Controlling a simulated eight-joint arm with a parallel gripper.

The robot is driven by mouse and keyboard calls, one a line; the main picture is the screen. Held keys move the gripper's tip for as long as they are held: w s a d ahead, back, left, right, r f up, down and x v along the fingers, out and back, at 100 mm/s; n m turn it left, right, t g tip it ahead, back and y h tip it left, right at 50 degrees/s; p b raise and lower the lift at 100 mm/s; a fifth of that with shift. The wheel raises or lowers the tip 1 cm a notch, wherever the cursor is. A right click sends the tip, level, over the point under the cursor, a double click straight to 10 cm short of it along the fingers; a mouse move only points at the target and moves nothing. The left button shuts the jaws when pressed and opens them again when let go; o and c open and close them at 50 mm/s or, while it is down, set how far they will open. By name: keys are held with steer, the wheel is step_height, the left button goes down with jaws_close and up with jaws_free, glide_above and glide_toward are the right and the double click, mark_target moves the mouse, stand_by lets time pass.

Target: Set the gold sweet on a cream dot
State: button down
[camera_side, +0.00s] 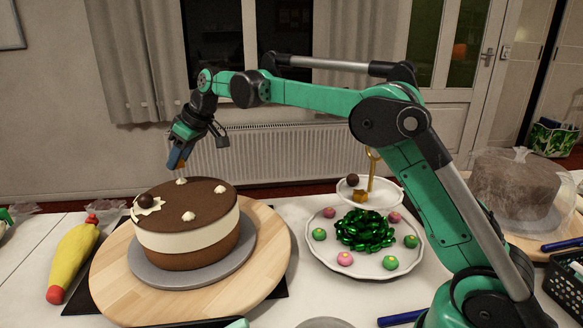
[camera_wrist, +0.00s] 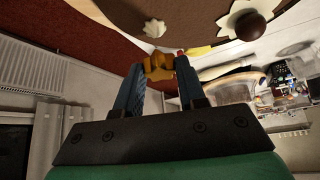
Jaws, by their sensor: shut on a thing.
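My gripper (camera_side: 178,164) is shut on a gold sweet (camera_wrist: 158,66), held between the fingertips in the wrist view. In the side view the gripper is above the back edge of the chocolate cake (camera_side: 190,240), close to the back cream dot (camera_side: 181,181). The sweet looks apart from the cake. Two more cream dots, one at right (camera_side: 220,188) and one in front (camera_side: 188,216), are bare. A brown ball (camera_side: 146,200) sits on a cream flower (camera_side: 150,209) at the left. A cream dot (camera_wrist: 154,28) also shows in the wrist view.
The cake stands on a grey board on a wooden turntable (camera_side: 262,270). A tiered stand (camera_side: 330,262) at right holds pink and green sweets, a green bow, a brown ball and another gold sweet (camera_side: 360,196). A yellow piping bag (camera_side: 75,255) lies at left.

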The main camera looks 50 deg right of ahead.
mark_target(183, 167)
steer(key=shift+f, duration=1.7)
steer(key=c, duration=0.5)
jaws_free()
steer(key=shift+f, duration=0.1)
steer(key=v, duration=1.2)
steer(key=s+a+f+m+h, duration=0.1)
steer(key=s+f, duration=0.4)
steer(key=s, duration=0.5)
steer(key=s+a+f+m+t+h, duration=0.1)
steer(key=s+f+m, duration=0.2)
steer(key=s+f, duration=0.3)
steer(key=s, duration=0.4)
steer(key=shift+s+a+f+h, duration=0.15)
steer(key=shift+a+f+h, duration=0.05)
steer(key=shift+a+h, duration=0.1)
